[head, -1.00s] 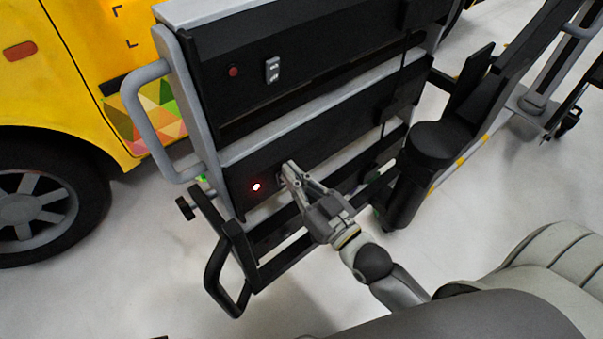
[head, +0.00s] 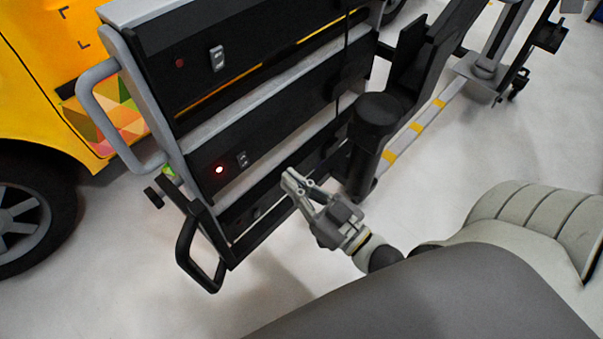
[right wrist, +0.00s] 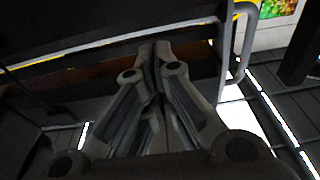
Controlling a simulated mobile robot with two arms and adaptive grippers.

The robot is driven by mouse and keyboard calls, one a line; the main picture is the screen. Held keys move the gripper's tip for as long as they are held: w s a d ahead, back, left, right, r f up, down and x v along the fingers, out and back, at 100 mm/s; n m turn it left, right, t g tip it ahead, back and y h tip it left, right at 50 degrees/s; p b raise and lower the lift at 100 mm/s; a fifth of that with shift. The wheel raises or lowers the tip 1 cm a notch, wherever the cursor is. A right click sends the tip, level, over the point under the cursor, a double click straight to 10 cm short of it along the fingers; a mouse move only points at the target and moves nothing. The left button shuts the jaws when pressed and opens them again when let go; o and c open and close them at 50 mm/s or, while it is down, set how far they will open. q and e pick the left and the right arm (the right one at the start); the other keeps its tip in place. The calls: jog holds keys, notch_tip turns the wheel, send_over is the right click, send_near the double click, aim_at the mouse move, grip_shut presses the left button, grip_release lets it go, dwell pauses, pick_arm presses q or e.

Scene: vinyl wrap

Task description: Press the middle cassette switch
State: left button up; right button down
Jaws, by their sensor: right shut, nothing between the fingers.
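The middle cassette (head: 285,128) is a black panel in the grey-framed rack. Its small switch (head: 242,159) is uncovered, and the red lamp (head: 219,169) beside it glows. My right gripper (head: 288,177) is shut and empty, right of and a little below that switch in the picture, apart from it. In the right wrist view its fingers (right wrist: 159,58) meet at the tips, with dark panels beyond. The switch cannot be made out there. My left gripper is not in view.
The upper cassette has its own switch (head: 217,58) and a dim red lamp (head: 179,63). A lower black panel (head: 238,218) sits beneath. A grey handle (head: 88,105) and a black handle (head: 183,255) stick out. A black post (head: 375,125) stands right. A yellow vehicle (head: 35,80) stands left.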

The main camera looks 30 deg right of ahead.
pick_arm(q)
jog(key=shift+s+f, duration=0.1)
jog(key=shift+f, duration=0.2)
pick_arm(e)
jog(key=shift+s+d+r, duration=0.1)
jog(key=shift+s+d, duration=0.15)
jog(key=shift+s, duration=0.55)
